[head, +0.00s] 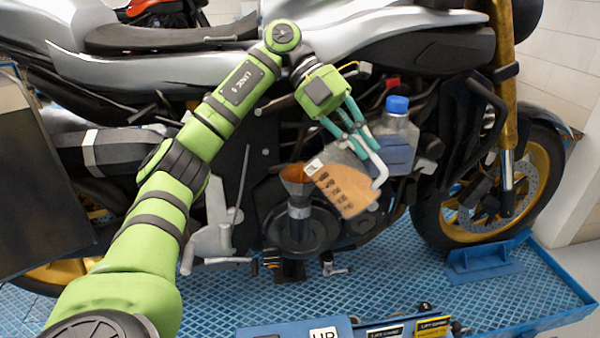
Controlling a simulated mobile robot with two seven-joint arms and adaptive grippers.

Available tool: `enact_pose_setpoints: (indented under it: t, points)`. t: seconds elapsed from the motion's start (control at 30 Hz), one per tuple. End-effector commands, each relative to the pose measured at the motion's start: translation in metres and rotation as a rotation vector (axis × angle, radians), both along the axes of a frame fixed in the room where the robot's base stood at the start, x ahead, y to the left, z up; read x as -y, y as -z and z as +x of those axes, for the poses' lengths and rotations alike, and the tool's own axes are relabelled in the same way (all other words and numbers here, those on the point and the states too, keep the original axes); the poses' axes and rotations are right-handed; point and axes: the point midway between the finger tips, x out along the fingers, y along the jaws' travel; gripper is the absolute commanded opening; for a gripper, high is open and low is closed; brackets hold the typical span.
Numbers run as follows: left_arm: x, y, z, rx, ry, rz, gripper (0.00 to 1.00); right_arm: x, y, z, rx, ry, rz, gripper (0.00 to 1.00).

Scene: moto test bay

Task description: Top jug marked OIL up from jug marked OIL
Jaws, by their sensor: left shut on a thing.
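A clear jug (345,188) with amber liquid, dark scale marks and a small white label hangs tilted in front of the motorcycle engine. The label's wording is too small to read. My left gripper (365,150) is shut on this jug near its pale handle and holds it off the tray. The jug's lip end points left, at the mouth of a funnel (297,185). The funnel looks amber inside and sits upright on the engine; I cannot tell whether liquid is flowing. My right gripper is not in view.
A blue-capped bottle with blue liquid (397,145) stands close behind the held jug, on the right. The motorcycle (400,40) fills the back. A blue tray floor (390,290) lies below. Labelled blue bins (295,332) are at the bottom edge, and a dark panel (40,180) is at left.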

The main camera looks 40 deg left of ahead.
Motion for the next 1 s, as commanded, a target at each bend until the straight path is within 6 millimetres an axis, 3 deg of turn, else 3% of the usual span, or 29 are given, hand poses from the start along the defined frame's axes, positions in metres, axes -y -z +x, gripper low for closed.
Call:
enact_pose_setpoints:
  t: [1.0]
  points:
    - [-0.0041, -0.0061, -0.0003, 0.008, -0.002, -0.043, 0.00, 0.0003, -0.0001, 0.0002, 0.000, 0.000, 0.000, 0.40]
